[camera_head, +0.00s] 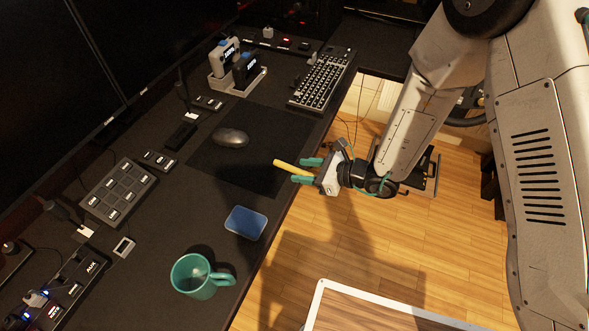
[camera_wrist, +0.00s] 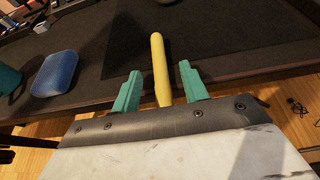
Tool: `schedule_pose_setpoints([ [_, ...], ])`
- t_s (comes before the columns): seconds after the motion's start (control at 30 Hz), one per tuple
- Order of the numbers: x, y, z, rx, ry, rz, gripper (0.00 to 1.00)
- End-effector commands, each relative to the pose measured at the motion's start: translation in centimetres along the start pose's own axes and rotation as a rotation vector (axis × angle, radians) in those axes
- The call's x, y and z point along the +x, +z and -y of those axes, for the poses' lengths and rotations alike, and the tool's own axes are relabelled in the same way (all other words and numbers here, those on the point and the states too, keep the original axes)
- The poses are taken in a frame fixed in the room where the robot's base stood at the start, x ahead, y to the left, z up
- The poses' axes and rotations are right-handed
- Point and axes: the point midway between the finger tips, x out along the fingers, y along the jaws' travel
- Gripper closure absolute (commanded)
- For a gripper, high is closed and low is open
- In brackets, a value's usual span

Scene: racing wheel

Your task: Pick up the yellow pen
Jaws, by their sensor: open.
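The yellow pen (camera_head: 287,166) shows near the desk's front edge, by the dark mouse pad, pointing left and slightly up in the head view. My gripper (camera_head: 299,171) is open, with its green fingers on either side of the pen. In the wrist view the pen (camera_wrist: 159,62) runs lengthwise between the two fingers of my gripper (camera_wrist: 158,82), with a gap on each side. Its far end reaches past the fingertips over the dark pad. Its near end comes close to the palm. I cannot tell how the pen is supported.
The mouse pad (camera_head: 213,164) holds a black mouse (camera_head: 231,138). A keyboard (camera_head: 320,80) lies farther back. The wooden floor (camera_head: 355,235) beside the desk is open, with a white-rimmed surface (camera_head: 318,296) at the bottom.

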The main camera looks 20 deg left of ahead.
Motion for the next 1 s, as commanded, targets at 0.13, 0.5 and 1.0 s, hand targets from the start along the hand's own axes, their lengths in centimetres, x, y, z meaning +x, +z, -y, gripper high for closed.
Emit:
schedule_pose_setpoints([
  [0.13, 1.62, 0.03, 0.0, -0.001, 0.001, 0.0, 0.56],
  [0.5, 1.63, 0.05, 0.03, -0.001, 0.0, 0.0, 1.0],
  [1.0, 1.4, 0.42, 0.11, -0.001, -0.002, 0.001, 1.0],
])
